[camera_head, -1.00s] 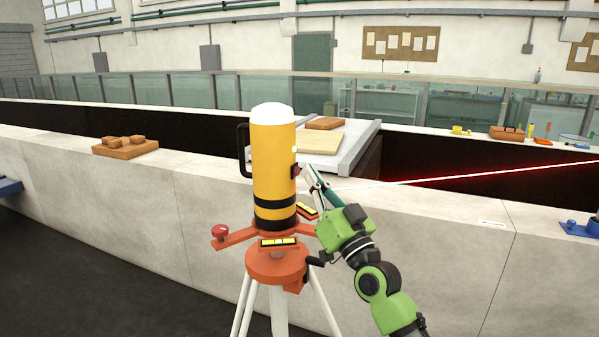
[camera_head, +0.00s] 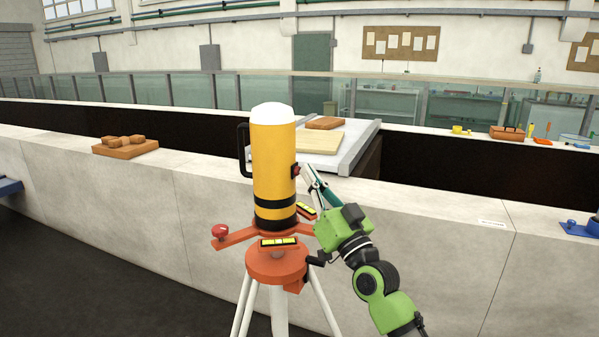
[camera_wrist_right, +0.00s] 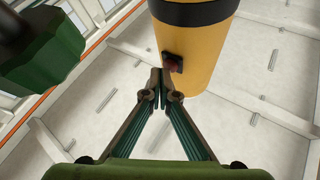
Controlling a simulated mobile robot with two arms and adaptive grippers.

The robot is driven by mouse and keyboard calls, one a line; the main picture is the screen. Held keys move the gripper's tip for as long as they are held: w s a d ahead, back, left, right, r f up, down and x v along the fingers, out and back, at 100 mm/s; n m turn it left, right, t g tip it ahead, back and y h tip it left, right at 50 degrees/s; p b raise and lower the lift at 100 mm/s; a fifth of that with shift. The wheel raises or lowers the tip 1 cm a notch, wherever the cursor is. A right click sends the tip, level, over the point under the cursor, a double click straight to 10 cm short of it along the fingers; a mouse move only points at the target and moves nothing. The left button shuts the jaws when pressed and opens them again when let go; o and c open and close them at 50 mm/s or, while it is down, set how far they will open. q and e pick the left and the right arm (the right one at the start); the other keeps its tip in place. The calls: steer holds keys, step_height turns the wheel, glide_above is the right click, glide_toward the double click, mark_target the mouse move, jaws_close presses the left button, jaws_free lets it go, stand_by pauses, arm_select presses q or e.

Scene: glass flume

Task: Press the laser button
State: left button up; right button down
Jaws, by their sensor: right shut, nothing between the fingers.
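The laser is a yellow cylinder (camera_head: 272,160) with a white top and black bands, upright on an orange tripod head (camera_head: 277,262). Its red button (camera_head: 295,170) sits on a dark plate on its right side; the button also shows in the right wrist view (camera_wrist_right: 174,63). My right gripper (camera_head: 302,170) is shut and empty, with its tips beside the button. In the right wrist view the closed fingertips (camera_wrist_right: 160,76) are close to the button; I cannot tell if they touch. No red beam shows. My left gripper is not in view.
A pale concrete flume wall (camera_head: 420,230) runs behind the tripod. A wooden tray of blocks (camera_head: 125,150) lies on it at left. A grey carriage with a wooden board (camera_head: 312,142) spans the flume. Dark floor (camera_head: 90,260) is free at left.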

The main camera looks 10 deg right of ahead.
steer(key=shift+s+d, duration=0.15)
steer(key=shift+d, duration=0.15)
steer(key=s+d, duration=0.3)
steer(key=d, duration=0.2)
steer(key=shift+b, duration=0.35)
